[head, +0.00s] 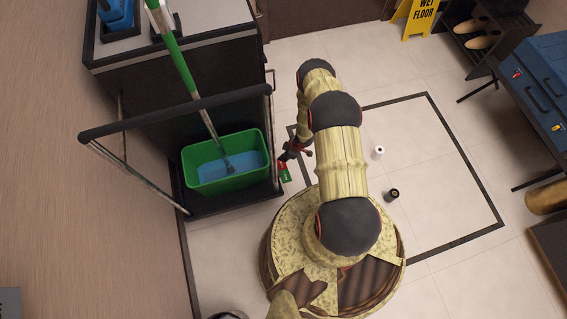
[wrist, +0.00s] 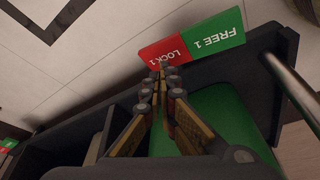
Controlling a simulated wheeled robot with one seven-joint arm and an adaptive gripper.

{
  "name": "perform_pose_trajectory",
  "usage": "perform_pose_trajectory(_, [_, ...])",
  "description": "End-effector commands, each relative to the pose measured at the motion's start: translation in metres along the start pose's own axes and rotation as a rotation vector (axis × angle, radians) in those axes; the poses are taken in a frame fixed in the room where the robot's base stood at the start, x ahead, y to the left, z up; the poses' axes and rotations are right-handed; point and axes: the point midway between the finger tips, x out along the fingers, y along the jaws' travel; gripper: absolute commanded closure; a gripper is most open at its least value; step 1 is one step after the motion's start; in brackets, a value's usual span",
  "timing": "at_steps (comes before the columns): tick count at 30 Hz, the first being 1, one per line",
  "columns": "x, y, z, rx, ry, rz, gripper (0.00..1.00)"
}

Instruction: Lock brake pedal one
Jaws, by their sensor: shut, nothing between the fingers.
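Brake pedal one (wrist: 200,38) is a flat plate at the edge of the dark cart base, with a red half marked LOCK 1 and a green half marked FREE 1. In the head view the pedal (head: 285,172) shows at the cart's right side, below my gripper. My gripper (wrist: 166,72) is shut and empty. Its fingertips are at the lower edge of the red LOCK 1 half in the wrist view; I cannot tell whether they touch it. In the head view my gripper (head: 286,156) is small and partly hidden by my arm.
The cleaning cart's dark base (head: 235,204) carries a green bucket (head: 227,181) with a mop standing in it. Another red and green pedal (wrist: 8,143) shows at the wrist view's left edge. Two small rolls (head: 378,152) (head: 392,194) lie on open floor right of my arm.

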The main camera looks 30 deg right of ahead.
Motion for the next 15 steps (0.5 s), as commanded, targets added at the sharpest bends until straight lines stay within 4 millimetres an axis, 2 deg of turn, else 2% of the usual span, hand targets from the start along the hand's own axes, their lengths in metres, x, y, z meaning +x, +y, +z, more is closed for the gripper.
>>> perform_pose_trajectory(15, [-0.037,0.001,-0.014,0.0,0.0,0.001,1.0])
